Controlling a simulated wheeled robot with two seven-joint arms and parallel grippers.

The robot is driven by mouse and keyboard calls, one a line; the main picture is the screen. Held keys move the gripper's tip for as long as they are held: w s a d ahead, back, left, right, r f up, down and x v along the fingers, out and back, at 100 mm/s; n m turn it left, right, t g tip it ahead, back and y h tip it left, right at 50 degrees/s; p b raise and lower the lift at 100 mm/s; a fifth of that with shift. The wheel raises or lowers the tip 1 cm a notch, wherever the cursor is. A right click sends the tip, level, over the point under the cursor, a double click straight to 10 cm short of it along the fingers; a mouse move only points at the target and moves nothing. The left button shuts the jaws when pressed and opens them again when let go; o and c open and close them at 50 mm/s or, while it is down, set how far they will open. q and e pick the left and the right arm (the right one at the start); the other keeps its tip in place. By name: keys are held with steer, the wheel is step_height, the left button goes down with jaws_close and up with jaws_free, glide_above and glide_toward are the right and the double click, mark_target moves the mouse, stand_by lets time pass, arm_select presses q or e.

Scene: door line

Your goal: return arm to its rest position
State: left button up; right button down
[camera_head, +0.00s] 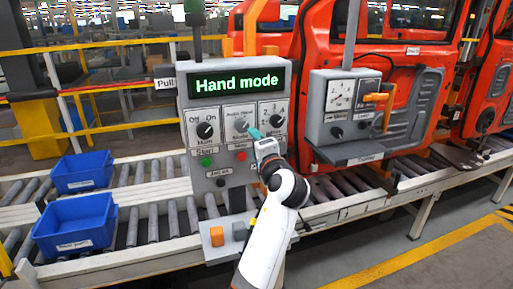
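The fingers are too small to tell open from shut. The panel's display (237,83) reads "Hand mode". My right gripper is not in view.
A second grey box (343,108) with an orange handle (377,97) stands to the right, before red doors (405,75). Two blue bins (76,226) sit at left by the roller conveyor (153,222).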

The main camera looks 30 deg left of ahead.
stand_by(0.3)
